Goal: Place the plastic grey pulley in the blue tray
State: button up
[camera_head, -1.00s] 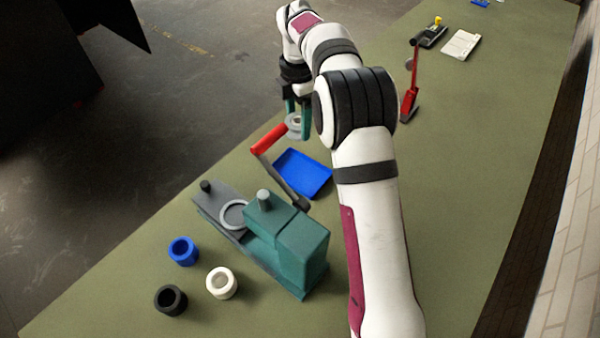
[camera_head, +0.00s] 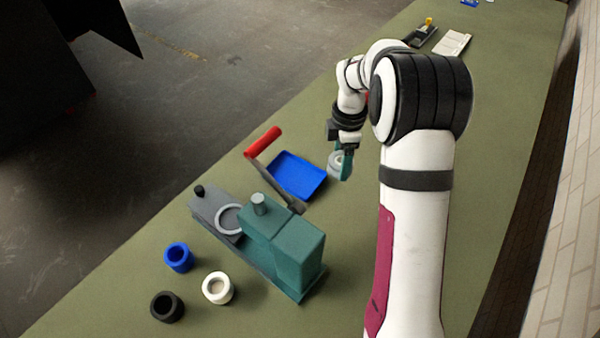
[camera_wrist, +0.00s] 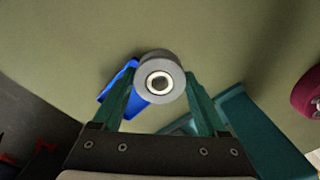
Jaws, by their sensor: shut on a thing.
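The grey pulley (camera_wrist: 158,84) is round with a hole in its middle. In the wrist view it sits between the two green fingers of my gripper (camera_wrist: 160,92), which is shut on it. In the head view my gripper (camera_head: 342,166) holds the pulley (camera_head: 334,160) to the right of the blue tray (camera_head: 296,176), apart from it. A finger partly covers the pulley there. The tray lies empty on the green table. In the wrist view the tray (camera_wrist: 110,97) is mostly hidden behind the left finger and the pulley.
A teal and grey machine (camera_head: 284,244) with a red-handled lever (camera_head: 264,142) stands just in front of the tray. Blue (camera_head: 179,257), white (camera_head: 217,288) and black (camera_head: 167,306) rings lie at front left. The table to the right of the tray is largely clear.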

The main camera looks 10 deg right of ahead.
send_over(304, 181)
notch_tip(304, 181, down, 6)
jog(key=shift+r, duration=0.2)
jog(key=shift+f, duration=1.95)
jog(key=o, duration=1.2)
jog(key=shift+f, duration=0.1)
